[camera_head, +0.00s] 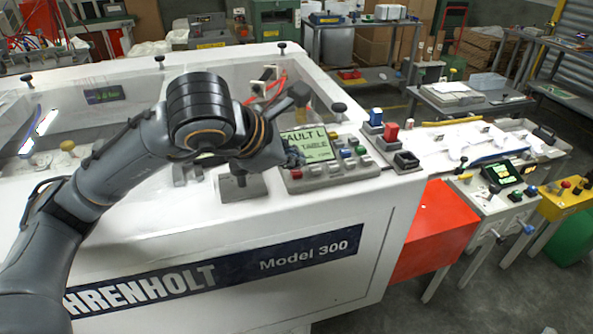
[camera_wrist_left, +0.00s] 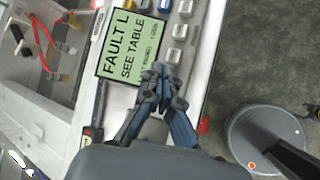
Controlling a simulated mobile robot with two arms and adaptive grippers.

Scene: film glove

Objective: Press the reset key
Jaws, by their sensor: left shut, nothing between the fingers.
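The control panel (camera_head: 335,172) sits on the front right corner of the white machine. Its green screen (camera_head: 305,143) reads "FAULT L" and "SEE TABLE", and it also shows in the left wrist view (camera_wrist_left: 128,45). Red, blue, green and pale keys stand beside and below the screen. I cannot read which is the reset key. My left gripper (camera_head: 296,157) is shut and empty, at the screen's lower left in the head view. In the left wrist view its fingertips (camera_wrist_left: 161,76) overlap the screen's edge near a grey key (camera_wrist_left: 173,57). Contact cannot be told. My right gripper is out of view.
Blue and red switch blocks (camera_head: 391,132) stand right of the panel. A black knob (camera_head: 338,107) rises behind it. A red bin (camera_head: 436,230) and another console (camera_head: 497,190) are further right. Floor is open at the lower right.

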